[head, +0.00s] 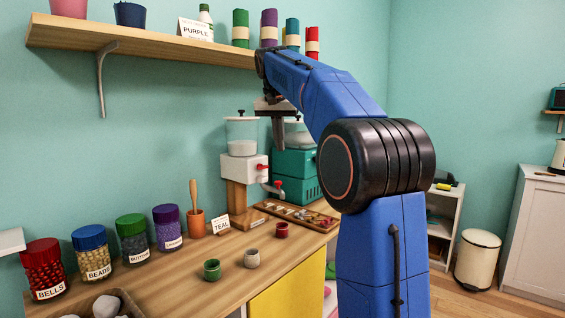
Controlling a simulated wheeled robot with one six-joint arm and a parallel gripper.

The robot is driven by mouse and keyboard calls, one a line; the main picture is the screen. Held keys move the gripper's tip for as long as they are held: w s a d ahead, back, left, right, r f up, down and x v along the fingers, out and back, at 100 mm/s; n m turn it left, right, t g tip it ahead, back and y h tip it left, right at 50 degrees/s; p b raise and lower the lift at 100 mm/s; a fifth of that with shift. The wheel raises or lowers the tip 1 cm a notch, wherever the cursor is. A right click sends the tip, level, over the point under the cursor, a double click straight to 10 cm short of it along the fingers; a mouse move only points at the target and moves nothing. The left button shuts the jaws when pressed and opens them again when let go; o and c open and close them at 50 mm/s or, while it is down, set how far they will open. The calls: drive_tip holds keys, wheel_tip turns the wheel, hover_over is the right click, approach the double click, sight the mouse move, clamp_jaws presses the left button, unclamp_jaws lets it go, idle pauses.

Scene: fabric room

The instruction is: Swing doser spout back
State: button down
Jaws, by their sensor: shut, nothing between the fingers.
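The doser (244,168) stands on a wooden block at the back of the wooden counter, with a white body and a clear hopper of white material on top. Its spout (272,188) is a pale pipe with red fittings at the doser's right side, reaching toward the teal machine (295,165). My gripper (279,146) points down from the arm's end, above the spout and in front of the gap between hopper and teal machine. It is shut and holds nothing. It looks apart from the spout, though the depth between them is hard to judge.
A wooden tray (297,214) of small parts lies before the machines. Green, grey and red cups (212,269) stand on the counter. A shelf (140,42) hangs above.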

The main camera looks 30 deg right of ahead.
hover_over(272, 188)
drive_tip(key=w+d, duration=0.2)
drive_tip(key=d, duration=0.3)
wheel_tip(272, 188, down, 9)
drive_tip(key=s+a, duration=0.1)
drive_tip(key=s+a+f, duration=0.1)
drive_tip(key=shift+s+a, duration=0.35)
drive_tip(key=shift+s, duration=0.05)
